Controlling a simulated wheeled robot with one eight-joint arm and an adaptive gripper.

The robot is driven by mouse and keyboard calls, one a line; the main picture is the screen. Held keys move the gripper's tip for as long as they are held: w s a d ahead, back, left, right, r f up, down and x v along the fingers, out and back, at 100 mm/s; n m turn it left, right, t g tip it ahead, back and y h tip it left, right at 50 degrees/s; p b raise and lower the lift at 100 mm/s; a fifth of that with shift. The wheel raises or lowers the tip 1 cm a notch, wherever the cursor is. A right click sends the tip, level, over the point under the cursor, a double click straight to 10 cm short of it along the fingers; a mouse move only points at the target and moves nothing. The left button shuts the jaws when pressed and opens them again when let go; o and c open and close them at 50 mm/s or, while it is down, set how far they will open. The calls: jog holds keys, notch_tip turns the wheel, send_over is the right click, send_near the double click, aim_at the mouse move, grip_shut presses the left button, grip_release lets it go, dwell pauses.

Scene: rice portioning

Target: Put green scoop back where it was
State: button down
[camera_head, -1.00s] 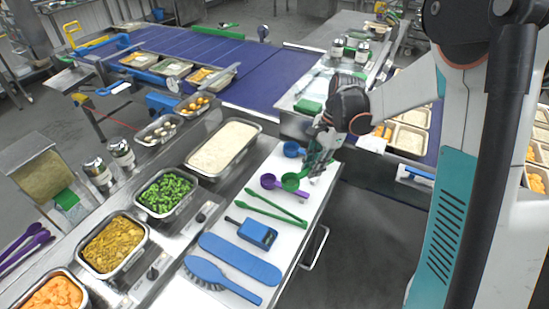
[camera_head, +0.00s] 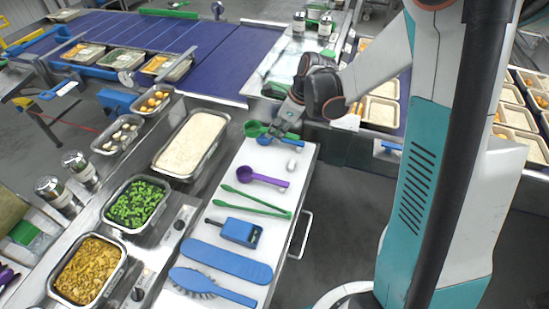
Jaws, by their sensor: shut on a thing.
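The green scoop (camera_head: 256,129) is in the grip of my gripper (camera_head: 286,128), near the far end of the white board. Its bowl points left and its handle runs right to the fingers. The blue scoop (camera_head: 264,140) is just below and behind it in the picture, partly covered by the green scoop and my gripper. The purple scoop (camera_head: 262,178) lies on the board nearer the camera. I cannot tell how far the green scoop is above the board.
Green tongs (camera_head: 255,200), a blue dustpan-like tool (camera_head: 237,231), a blue flat board (camera_head: 227,261) and a blue brush (camera_head: 211,286) lie on the white board (camera_head: 304,152). A small white thing (camera_head: 291,164) lies near the right edge. The rice tray (camera_head: 216,117) stands to the left.

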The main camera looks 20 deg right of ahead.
aim_at(292, 136)
notch_tip(292, 136, down, 12)
jog(key=b, duration=0.2)
jog(key=shift+b, duration=0.35)
jog(key=c, duration=1.5)
grip_release()
jog(key=p+v, duration=0.3)
jog(key=v, duration=0.9)
jog(key=shift+r, duration=0.15)
jog(key=shift+a, duration=0.1)
